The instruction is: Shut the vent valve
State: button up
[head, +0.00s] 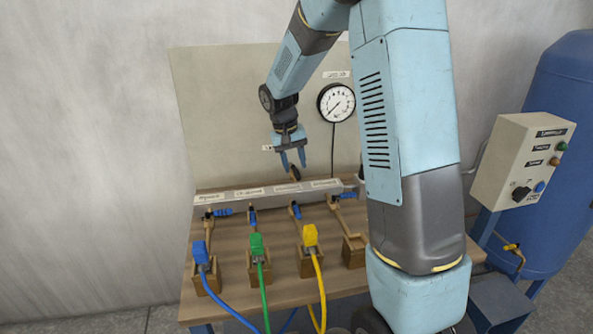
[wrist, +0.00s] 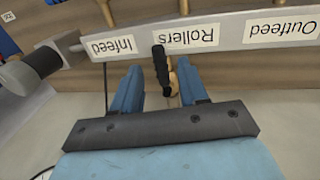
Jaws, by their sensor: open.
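The vent valve appears to be the small valve with a black lever and brass body (wrist: 162,68) at the back of the grey manifold (wrist: 230,38), near the "Rollers" label; no vent label is readable. In the head view it is a small dark handle (head: 294,173) just behind the manifold (head: 215,209). My gripper (wrist: 150,80) is open, pointing down, its two blue fingers on either side of the lever with gaps showing. In the head view my gripper (head: 293,163) hangs over the handle. The lever lies crosswise to the manifold in the wrist view.
Several blue-handled valves (head: 252,217) line the manifold's front. Blue (head: 200,252), green (head: 257,246) and yellow (head: 310,236) plugs stand in wooden blocks; a fourth block (head: 354,252) is empty. A gauge (head: 337,102) is on the back panel. A control box (head: 521,160) and blue tank (head: 570,110) stand right.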

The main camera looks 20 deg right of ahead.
aim_at(296, 173)
jog(key=shift+d+f, duration=0.15)
jog(key=shift+f, duration=0.6)
jog(key=shift+d+f, duration=0.15)
jog(key=shift+f, duration=0.55)
jog(key=shift+c, duration=0.4)
grip_shut()
